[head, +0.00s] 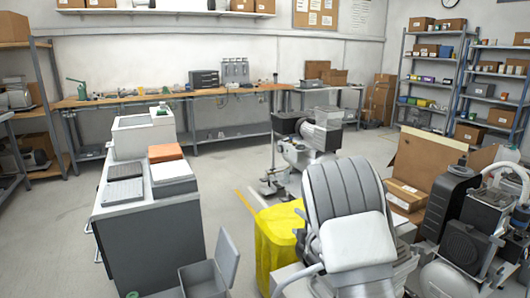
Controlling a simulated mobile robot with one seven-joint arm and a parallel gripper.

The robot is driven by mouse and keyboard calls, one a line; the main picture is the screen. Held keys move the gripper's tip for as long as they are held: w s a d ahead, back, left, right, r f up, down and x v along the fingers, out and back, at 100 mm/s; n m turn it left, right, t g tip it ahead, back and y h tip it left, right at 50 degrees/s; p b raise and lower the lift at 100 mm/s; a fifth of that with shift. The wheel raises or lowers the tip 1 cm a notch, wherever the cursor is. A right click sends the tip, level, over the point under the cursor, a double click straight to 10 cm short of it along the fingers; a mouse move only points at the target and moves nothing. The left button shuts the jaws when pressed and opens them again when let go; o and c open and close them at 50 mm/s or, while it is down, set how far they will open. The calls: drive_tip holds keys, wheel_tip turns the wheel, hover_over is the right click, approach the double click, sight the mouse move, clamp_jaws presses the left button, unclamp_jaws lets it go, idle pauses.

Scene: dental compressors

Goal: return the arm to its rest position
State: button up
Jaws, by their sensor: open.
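My arm and gripper do not show in the head view, so their pose cannot be seen. The view holds only the workshop room and its equipment.
A grey cabinet (155,240) stands at the left front, an open grey bin (203,280) beside it. A grey dental chair (345,200), a yellow-covered item (278,240) and compressors (465,240) crowd the right front. A workbench (150,97) lines the back wall. Floor (225,195) is clear mid-left.

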drive_tip(key=s+d+r+m+g+h, duration=0.2)
drive_tip(key=s+d+r+m, duration=0.1)
drive_tip(key=s+r+m, duration=0.35)
drive_tip(key=s+d+r+m+g+h, duration=0.1)
drive_tip(key=s+d+r+m+h, duration=0.3)
drive_tip(key=s+r, duration=0.4)
drive_tip(key=s+a+m+g+y, duration=0.25)
drive_tip(key=s+m+g, duration=0.5)
drive_tip(key=s, duration=2.25)
wheel_tip(320, 180, up, 22)
drive_tip(key=m+t+p, duration=0.1)
drive_tip(key=p, duration=2)
drive_tip(key=shift+w+a+f+h, duration=0.2)
drive_tip(key=shift+w+a+h, duration=0.1)
drive_tip(key=shift+a+h, duration=0.1)
drive_tip(key=shift+t, duration=0.25)
drive_tip(key=c, duration=0.3)
drive_tip(key=shift+a, duration=0.1)
